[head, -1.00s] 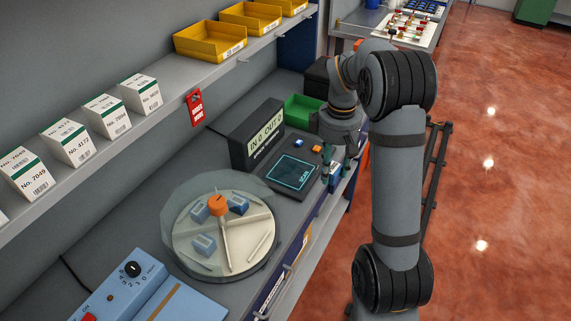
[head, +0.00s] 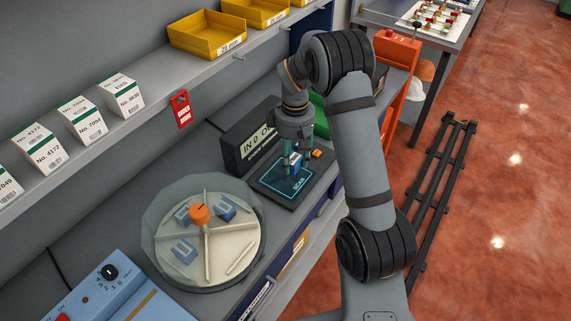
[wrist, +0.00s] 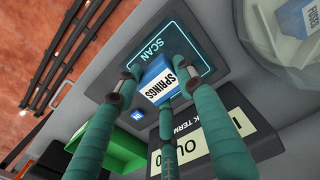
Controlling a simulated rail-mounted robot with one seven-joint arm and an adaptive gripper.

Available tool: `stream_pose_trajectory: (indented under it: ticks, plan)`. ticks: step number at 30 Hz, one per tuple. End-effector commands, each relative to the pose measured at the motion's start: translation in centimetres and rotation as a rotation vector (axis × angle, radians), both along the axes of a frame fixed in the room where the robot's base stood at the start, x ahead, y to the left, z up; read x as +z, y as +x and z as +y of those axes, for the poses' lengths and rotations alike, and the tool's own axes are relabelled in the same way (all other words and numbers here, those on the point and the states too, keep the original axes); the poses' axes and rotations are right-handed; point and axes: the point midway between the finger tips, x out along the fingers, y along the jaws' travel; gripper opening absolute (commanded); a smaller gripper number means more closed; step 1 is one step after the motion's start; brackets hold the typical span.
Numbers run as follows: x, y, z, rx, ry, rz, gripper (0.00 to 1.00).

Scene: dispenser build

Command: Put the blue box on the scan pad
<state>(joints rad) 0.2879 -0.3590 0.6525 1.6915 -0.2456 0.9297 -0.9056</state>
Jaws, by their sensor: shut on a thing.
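The blue box (head: 296,161) is held between the fingers of my gripper (head: 296,166), over the scan pad. In the wrist view, the box (wrist: 158,80) shows a white face reading SPRINGS and a blue face. My gripper's teal fingers (wrist: 160,87) are closed around it. The scan pad (head: 270,184) is a dark panel with a cyan outline and the word SCAN. The pad also shows behind the box in the wrist view (wrist: 188,49). I cannot tell whether the box's underside touches the pad.
A round dispenser (head: 243,240) with several blue boxes stands left of the pad. The IN/OUT terminal (head: 236,160) stands behind the pad. Yellow bins (head: 207,38) and white cartons (head: 82,124) sit on the shelf above.

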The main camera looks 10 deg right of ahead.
Motion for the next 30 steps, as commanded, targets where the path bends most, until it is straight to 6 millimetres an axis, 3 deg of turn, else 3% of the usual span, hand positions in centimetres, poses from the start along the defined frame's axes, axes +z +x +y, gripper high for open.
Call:
stream_pose_trajectory:
  ticks: [6, 17, 29, 30]
  plan:
    - [-1.4, 1.7, 1.8, -0.002, 0.001, 0.001, 0.1]
    - [-5.3, 1.8, 1.9, -0.002, -0.001, 0.002, 0.1]
    - [-6.1, 1.8, 1.9, -0.002, 0.001, -0.001, 0.1]
    - [-6.0, 1.8, 1.9, -0.002, 0.0, 0.0, 0.4]
